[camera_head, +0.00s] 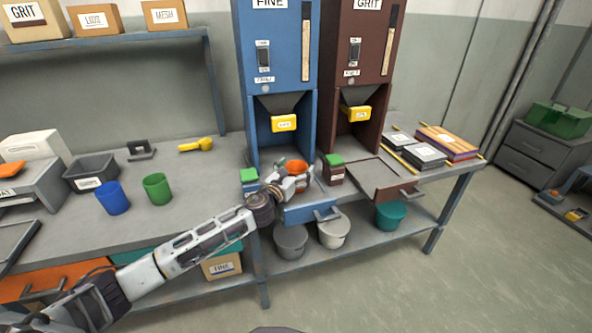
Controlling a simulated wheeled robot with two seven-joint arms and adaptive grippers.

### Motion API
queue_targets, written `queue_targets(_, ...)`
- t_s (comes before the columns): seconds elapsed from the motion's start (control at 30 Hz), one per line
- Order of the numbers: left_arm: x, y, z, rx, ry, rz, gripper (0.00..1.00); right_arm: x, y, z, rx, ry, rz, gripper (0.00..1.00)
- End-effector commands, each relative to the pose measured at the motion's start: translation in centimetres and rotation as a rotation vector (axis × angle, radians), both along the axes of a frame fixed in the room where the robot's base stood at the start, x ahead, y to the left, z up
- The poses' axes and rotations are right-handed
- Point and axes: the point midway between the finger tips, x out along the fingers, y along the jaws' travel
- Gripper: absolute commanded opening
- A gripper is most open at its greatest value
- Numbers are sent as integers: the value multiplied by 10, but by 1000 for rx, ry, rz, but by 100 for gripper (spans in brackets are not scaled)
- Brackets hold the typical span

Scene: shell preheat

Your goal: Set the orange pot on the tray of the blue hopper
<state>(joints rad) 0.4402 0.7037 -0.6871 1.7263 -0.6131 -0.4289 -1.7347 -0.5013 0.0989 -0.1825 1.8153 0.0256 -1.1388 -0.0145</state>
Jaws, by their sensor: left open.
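The blue hopper (277,60), labelled FINE, stands on the bench with a yellow spout piece (284,123) above its open bay. Its blue tray (300,214) is pulled out at the front. The orange pot (297,166) is at the mouth of the bay, above the tray area. My left gripper (302,180) is open, right at the near side of the pot and covering part of it. I cannot tell whether the fingers touch the pot or whether its base rests on the tray. My right gripper is not in view.
A brown hopper (360,60), labelled GRIT, stands to the right with its tray (385,182) out. Green-topped blocks (334,168) flank the blue bay. A blue cup (112,198) and green cup (157,188) stand left. Several pots, including a teal one (390,215), sit on the lower shelf.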

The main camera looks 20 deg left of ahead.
Motion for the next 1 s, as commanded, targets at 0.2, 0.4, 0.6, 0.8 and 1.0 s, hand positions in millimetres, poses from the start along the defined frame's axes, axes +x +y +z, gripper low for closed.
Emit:
queue_targets(0.2, 0, 0, 1, 0, 0, 0, 86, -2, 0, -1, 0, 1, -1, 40)
queue_targets(0.4, -6, 2, 2, 1, 2, 1, 86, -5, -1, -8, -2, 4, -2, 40)
queue_targets(0.6, -22, 5, 2, 1, 1, 0, 86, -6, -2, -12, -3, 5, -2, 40)
queue_targets(0.8, -40, 8, 2, 0, 1, 0, 86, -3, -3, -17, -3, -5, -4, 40)
queue_targets(1.0, -58, 12, 2, 1, 1, 0, 86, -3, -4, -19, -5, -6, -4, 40)
